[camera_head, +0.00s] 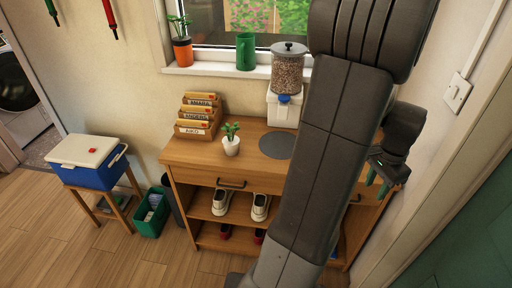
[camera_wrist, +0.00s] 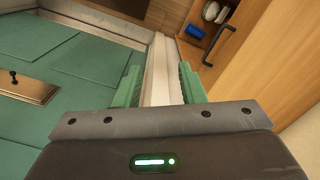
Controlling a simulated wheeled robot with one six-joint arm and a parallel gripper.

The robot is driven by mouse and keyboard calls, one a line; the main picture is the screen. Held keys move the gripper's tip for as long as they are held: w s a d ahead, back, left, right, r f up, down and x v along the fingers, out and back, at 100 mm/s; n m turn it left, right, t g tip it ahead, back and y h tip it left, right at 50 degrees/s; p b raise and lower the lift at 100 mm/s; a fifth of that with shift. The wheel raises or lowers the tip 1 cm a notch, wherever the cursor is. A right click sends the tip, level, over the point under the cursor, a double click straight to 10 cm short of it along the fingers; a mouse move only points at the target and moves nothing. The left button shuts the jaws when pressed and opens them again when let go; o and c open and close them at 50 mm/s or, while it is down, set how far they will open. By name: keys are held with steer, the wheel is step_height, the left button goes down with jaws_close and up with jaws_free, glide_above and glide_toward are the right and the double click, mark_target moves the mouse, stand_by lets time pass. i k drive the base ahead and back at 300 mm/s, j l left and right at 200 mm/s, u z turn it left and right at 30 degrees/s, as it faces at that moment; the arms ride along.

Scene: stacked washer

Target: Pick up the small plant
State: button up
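The small plant (camera_head: 231,146), green leaves in a white pot, stands upright on the wooden cabinet top (camera_head: 200,155), in front of the letter boxes. A second plant (camera_head: 182,48) in an orange pot stands on the window sill. My gripper (camera_head: 377,183) hangs at the cabinet's right side, far from both plants and partly behind my arm. In the wrist view my gripper (camera_wrist: 160,78) has its two green fingers apart with nothing between them. Neither plant shows in the wrist view.
A dark round mat (camera_head: 277,146) and a grain dispenser (camera_head: 287,75) are right of the small plant. Wooden letter boxes (camera_head: 198,117) stand behind it. The cabinet's open shelves hold shoes (camera_head: 221,202). A blue cooler (camera_head: 88,160) stands left. A green door (camera_wrist: 75,75) is near my gripper.

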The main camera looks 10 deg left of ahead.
mark_target(230, 142)
steer(key=i+j+u, duration=0.1)
steer(key=j, duration=0.35)
steer(key=i+j+u, duration=0.1)
steer(key=i+j, duration=0.2)
steer(key=i+j+u, duration=0.15)
steer(key=j, duration=0.35)
steer(key=i+j+u, duration=0.1)
steer(key=i+j, duration=0.2)
steer(key=j, duration=0.1)
